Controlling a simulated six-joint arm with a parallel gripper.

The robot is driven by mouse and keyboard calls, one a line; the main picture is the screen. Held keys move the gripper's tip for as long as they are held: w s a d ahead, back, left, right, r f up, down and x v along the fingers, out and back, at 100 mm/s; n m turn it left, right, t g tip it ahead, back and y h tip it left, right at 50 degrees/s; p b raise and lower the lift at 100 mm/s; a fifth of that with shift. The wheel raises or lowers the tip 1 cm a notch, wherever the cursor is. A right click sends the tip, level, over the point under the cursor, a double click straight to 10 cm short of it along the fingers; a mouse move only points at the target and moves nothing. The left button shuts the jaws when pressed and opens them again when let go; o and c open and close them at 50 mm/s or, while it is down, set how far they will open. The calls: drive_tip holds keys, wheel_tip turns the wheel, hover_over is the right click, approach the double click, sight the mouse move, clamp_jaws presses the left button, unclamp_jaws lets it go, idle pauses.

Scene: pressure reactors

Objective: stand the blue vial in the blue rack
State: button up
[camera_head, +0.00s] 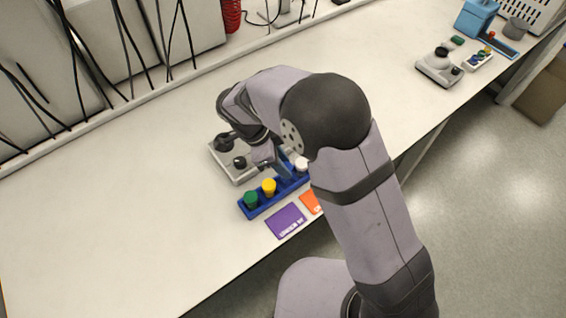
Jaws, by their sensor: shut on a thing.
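The blue rack (256,210) lies on the bench, partly hidden behind my arm at its right end. A green-capped vial (251,199), a yellow-capped vial (268,187) and a white-capped vial (302,164) stand along it. My gripper (279,164) points down over the stretch of rack between the yellow and white caps. It is shut on a blue thing, apparently the blue vial (286,168), mostly hidden by the gripper. I cannot tell whether its base is inside a rack hole.
A grey device with black knobs (226,162) sits just behind the rack. A purple card (286,221) and an orange card (311,202) lie in front. Grey cabinets with black cables line the back. The bench on the left is clear.

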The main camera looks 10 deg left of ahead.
drive_tip(key=shift+f, duration=0.15)
drive_tip(key=shift+f+b, duration=1.25)
drive_tip(key=shift+f, duration=0.05)
drive_tip(key=shift+f+b, duration=0.3)
drive_tip(key=shift+b, duration=0.05)
idle(0.4)
drive_tip(key=o, duration=1.1)
drive_tip(key=shift+o, duration=0.8)
drive_tip(key=o, duration=0.4)
drive_tip(key=shift+c, duration=0.2)
drive_tip(key=shift+r, duration=0.1)
drive_tip(key=shift+r+p, duration=2.1)
drive_tip(key=shift+r, duration=1.35)
